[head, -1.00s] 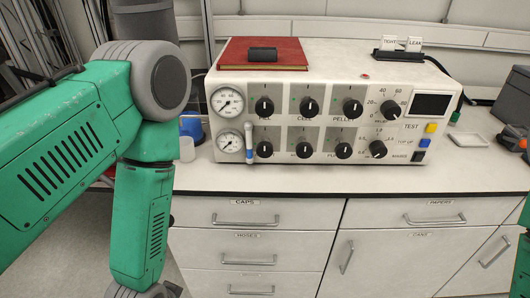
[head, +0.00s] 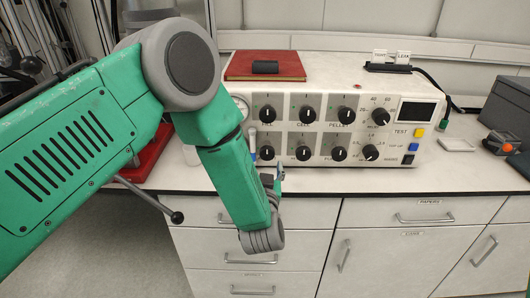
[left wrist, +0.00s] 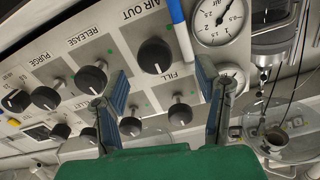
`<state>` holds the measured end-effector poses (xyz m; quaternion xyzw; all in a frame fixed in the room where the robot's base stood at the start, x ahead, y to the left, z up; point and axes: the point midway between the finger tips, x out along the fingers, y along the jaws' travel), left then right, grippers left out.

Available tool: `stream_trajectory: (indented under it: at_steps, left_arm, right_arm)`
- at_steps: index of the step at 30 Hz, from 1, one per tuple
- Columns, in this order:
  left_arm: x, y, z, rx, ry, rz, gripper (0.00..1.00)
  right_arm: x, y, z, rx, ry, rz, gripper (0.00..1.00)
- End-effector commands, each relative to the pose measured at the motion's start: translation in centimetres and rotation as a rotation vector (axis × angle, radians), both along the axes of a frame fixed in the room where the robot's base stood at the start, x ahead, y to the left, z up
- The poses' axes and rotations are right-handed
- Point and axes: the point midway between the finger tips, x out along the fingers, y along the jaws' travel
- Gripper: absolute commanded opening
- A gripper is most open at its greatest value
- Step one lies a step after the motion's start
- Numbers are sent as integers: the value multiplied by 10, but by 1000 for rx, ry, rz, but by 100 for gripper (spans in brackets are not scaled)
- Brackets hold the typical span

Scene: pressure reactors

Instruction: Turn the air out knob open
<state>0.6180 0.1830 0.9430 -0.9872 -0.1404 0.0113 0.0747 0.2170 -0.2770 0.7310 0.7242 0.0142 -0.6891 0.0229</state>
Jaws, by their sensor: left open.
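The air out knob (left wrist: 155,55) is a large black dial with a white mark, below the AIR OUT lettering in the left wrist view. In the head view it appears to be the lower-left knob (head: 266,152) of the cream control box (head: 400,172). My left gripper (left wrist: 165,88) is open and empty, pointed at the panel. The knob lies beyond the fingertips, between their lines and apart from them. In the head view the left gripper (head: 277,177) is in front of the box's lower left, partly hidden by my arm. My right gripper is not in view.
A blue-and-white handle (left wrist: 181,32) and a round gauge (left wrist: 219,20) sit beside the knob. Other knobs, such as the release knob (left wrist: 90,78), are close by. A red book (head: 240,65) lies on the box. The bench front (head: 300,182) is clear.

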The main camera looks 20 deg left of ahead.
Motion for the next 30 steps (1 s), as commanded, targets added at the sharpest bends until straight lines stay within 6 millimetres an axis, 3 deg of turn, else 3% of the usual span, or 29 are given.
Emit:
stream_trajectory:
  at_steps: [3, 9, 23, 27, 30]
  left_arm:
    - [25, 6, 1, 0, -3, 1, 58]
    - [53, 15, 0, -1, 0, -1, 58]
    - [65, 19, -1, 0, 1, -3, 58]
    - [65, 19, 0, 1, 2, -2, 9]
    - [64, 19, 0, 1, 1, -1, 6]
  right_arm:
    - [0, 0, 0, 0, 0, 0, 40]
    - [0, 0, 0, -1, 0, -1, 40]
    - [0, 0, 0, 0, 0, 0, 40]
    - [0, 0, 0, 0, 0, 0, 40]
    - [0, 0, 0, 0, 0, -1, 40]
